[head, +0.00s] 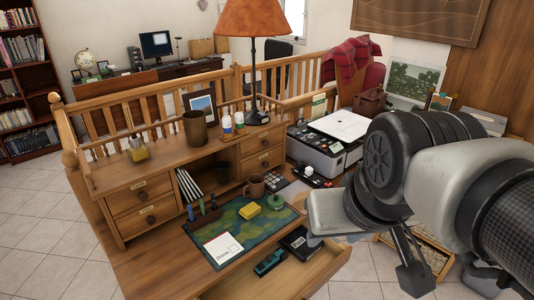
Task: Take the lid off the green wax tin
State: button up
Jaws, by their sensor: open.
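My gripper (450,284) is at the lower right, in front of the desk and well to the right of the tin. Its dark fingers are apart, with nothing seen between them. My arm hides part of the gripper and the area behind it.
The open drawer (318,272) juts out in front, holding a teal object (270,262) and a dark box (296,242). A printer (325,150) stands behind right.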

aim_at(275, 201)
jog(key=u, duration=0.35)
jog(key=i+l+u, duration=0.1)
jog(key=l+u, duration=0.25)
jog(key=l, duration=0.15)
jog(key=l+u, duration=0.4)
jog(key=l, duration=0.15)
jog(key=l+u, duration=0.1)
jog(key=l, duration=1.3)
jog(key=i, duration=0.05)
